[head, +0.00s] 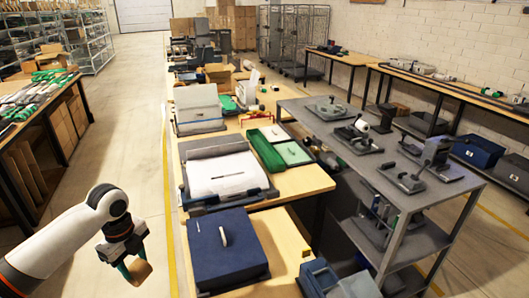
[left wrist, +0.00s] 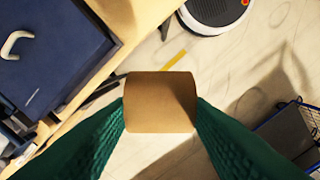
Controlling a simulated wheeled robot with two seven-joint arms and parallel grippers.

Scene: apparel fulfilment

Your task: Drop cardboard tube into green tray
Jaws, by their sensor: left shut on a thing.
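The cardboard tube (left wrist: 160,102) is a short brown cylinder. My left gripper (head: 133,268) is shut on it, with green fingers pressing from both sides in the left wrist view. In the head view the tube (head: 141,272) hangs over the floor, left of the work table and clear of it. The green tray (head: 266,150) lies on the table behind the blue box, right of the white pad, far from the gripper. My right gripper is not in view.
A dark blue box (head: 227,248) with a pale handle stands at the near table end. A grey-framed white pad (head: 226,173) lies behind it. A light green panel (head: 293,152) lies beside the tray. A grey cart (head: 395,160) stands right. Floor left of the table is clear.

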